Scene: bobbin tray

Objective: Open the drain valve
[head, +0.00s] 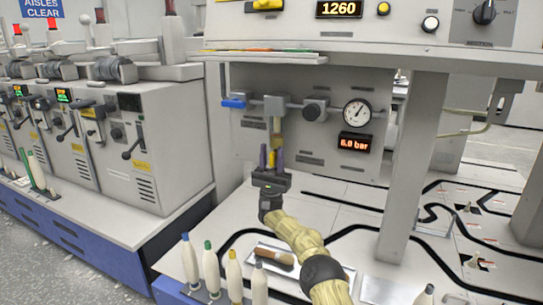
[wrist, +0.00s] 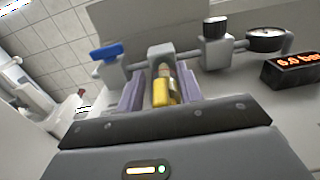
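A grey valve block (head: 275,105) sits on the pipe along the panel, with a brass-coloured stem (head: 277,126) hanging below it. A yellow handle (wrist: 162,91) hangs at its lower end; no readable label confirms it as the drain valve. My gripper (head: 271,154) points up at it from below, its purple fingers standing on either side of the yellow handle. In the wrist view my gripper (wrist: 161,90) is open, with a visible gap on the left of the handle. Whether the right finger touches it I cannot tell.
A blue-handled valve (head: 234,103) is left on the same pipe. A dark knob (head: 314,110), a pressure gauge (head: 357,112) and a display (head: 355,143) reading 6.0 bar are to the right. Several bobbins (head: 211,268) stand at the front. A post (head: 412,170) rises at the right.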

